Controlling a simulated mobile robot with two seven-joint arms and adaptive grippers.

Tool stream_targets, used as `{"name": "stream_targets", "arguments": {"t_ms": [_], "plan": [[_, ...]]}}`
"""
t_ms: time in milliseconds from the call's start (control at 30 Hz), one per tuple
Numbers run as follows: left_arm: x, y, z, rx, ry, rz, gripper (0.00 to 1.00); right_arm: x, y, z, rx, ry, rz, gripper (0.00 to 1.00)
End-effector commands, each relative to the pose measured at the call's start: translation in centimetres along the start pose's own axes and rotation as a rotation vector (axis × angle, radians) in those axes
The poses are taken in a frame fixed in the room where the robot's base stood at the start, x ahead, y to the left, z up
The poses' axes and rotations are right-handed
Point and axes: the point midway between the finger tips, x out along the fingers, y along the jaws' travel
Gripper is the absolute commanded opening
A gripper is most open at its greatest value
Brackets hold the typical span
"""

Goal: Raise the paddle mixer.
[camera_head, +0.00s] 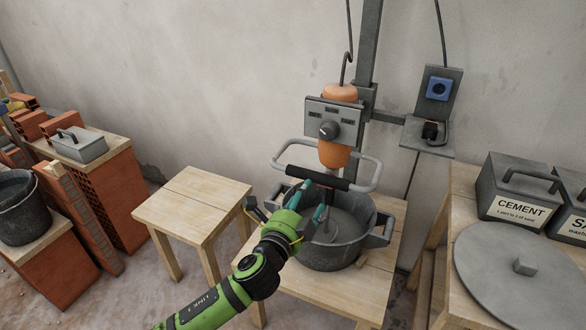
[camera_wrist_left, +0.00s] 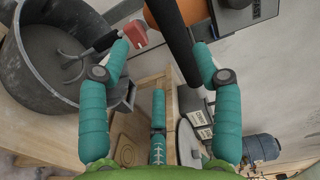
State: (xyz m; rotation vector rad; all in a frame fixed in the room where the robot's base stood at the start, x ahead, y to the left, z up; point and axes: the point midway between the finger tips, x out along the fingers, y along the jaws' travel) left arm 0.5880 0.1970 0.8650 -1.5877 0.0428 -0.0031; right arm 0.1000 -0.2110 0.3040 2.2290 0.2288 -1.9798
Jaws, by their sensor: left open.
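The paddle mixer has an orange body (camera_head: 334,154), a grey front panel with a dial, and a grey looped handle with a black grip (camera_head: 317,179). It hangs upright on a dark post, its lower end in a dark bucket (camera_head: 335,255) on a wooden table. My left gripper (camera_head: 312,200) is open, over the bucket and just below the black grip. In the left wrist view the black grip (camera_wrist_left: 174,38) passes between the fingers of my left gripper (camera_wrist_left: 160,50), nearer the right finger. Contact cannot be told. Part of the bucket is hidden by my arm. My right gripper is out of view.
A bare wooden stool (camera_head: 193,202) stands left of the bucket table. A right-hand table carries a cement box (camera_head: 518,193) and a round grey lid (camera_head: 520,262). A socket panel (camera_head: 438,90) is at the wall. Bricks and another bucket (camera_head: 22,212) are far left.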

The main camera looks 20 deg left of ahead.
Motion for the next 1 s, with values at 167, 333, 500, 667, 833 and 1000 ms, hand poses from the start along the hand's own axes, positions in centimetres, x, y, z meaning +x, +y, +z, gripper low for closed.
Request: {"name": "stream_targets", "arguments": {"t_ms": [167, 333, 500, 667, 833, 1000], "plan": [[0.9, -1.1, -0.3, 0.016, 0.005, -0.024, 0.65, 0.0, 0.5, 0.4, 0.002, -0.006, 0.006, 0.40], [3.6, -1.2, -0.3, 0.014, 0.003, -0.024, 0.65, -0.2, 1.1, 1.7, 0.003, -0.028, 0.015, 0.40], [5.8, -1.1, -0.3, 0.013, 0.004, -0.022, 0.65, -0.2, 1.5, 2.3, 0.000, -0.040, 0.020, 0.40], [6.8, -1.1, -0.3, 0.013, 0.005, -0.022, 0.65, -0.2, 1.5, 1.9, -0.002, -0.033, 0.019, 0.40], [7.0, -1.1, -0.3, 0.012, 0.006, -0.021, 0.65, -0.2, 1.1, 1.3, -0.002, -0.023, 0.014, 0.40], [6.9, -1.1, -0.3, 0.012, 0.005, -0.021, 0.37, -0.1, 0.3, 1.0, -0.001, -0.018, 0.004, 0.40]]}}
